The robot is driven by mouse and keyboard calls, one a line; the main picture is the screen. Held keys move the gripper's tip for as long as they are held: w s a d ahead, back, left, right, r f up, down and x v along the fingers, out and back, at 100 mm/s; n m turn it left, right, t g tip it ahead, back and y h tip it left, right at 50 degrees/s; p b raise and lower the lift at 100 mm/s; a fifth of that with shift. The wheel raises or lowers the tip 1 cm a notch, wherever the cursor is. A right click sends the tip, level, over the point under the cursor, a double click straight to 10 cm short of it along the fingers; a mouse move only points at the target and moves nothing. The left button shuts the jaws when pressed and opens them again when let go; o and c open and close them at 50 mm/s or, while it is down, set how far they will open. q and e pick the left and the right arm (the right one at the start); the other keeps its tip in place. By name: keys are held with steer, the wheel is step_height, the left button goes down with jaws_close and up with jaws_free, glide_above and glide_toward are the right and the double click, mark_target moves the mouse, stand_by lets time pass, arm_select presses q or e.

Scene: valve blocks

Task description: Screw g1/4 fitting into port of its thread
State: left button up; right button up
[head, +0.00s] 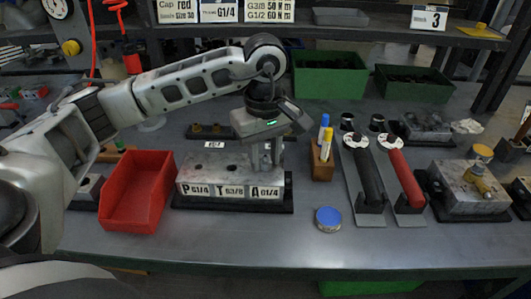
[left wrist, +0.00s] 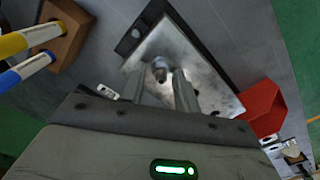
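The grey metal valve block (head: 215,175) stands on a dark base, with front labels P G1/4, T G3/8 and A G1/4. The holes above P and T look open and empty. My left gripper (head: 265,160) points down over the A end. In the left wrist view, a small metal fitting (left wrist: 160,72) stands upright at the block's top, between the fingertips of the left gripper (left wrist: 161,80). The fingers are apart, with narrow gaps visible beside the fitting. How deep the fitting sits in the port is hidden. My right gripper is not in view.
A red bin (head: 137,190) stands left of the block. A wooden marker holder (head: 322,160), a blue round tin (head: 328,219), and black-handled (head: 368,175) and red-handled (head: 403,175) tools are to the right. Another block (head: 470,188) stands far right. The front table strip is clear.

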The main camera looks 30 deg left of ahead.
arm_select(q)
steer(key=shift+n, duration=0.8)
jaws_close()
steer(key=m, duration=0.5)
steer(key=shift+m, duration=0.3)
steer(key=m, duration=0.5)
steer(key=shift+d, duration=0.1)
steer(key=m, duration=1.1)
steer(key=shift+d, duration=0.1)
